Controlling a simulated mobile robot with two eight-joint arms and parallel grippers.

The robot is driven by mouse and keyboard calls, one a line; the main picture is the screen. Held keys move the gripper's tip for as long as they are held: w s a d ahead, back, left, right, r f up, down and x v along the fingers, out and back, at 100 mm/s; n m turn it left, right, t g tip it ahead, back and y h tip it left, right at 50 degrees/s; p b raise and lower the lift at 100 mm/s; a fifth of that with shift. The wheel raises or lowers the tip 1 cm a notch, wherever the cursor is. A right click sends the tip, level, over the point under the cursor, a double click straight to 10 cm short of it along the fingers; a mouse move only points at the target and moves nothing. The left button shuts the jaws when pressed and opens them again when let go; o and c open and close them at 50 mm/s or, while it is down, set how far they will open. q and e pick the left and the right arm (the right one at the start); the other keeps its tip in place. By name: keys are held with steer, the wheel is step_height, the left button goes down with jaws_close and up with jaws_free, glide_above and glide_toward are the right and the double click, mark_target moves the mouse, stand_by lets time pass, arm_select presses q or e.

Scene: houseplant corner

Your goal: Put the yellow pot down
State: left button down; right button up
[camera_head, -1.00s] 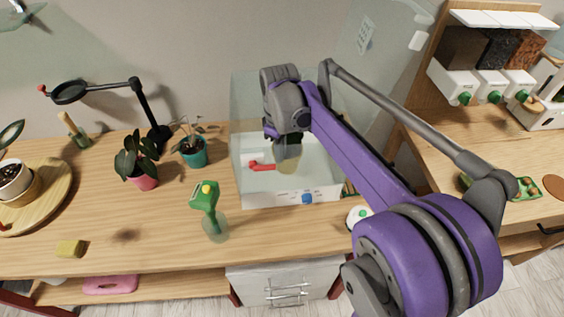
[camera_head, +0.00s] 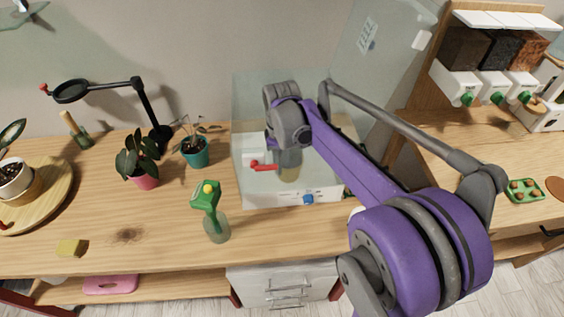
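The yellow pot (camera_head: 289,174) shows as a dull yellow shape behind the clear front of a white basin (camera_head: 262,195). It is under my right gripper (camera_head: 288,158), inside the basin area. My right gripper points down and appears shut on the pot; its fingers are mostly hidden by the arm and blurred through the clear panel. I cannot tell whether the pot's bottom touches the basin floor. My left gripper is not in view.
A red tap lever (camera_head: 264,166) is close left of the pot. A green spray bottle (camera_head: 213,215), a teal pot (camera_head: 195,155) and a pink pot (camera_head: 145,181) stand left of the basin.

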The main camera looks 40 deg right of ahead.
steer(key=shift+r, duration=0.1)
steer(key=shift+r, duration=0.35)
step_height(320, 180, up, 12)
steer(key=p, duration=0.1)
steer(key=shift+f, duration=0.25)
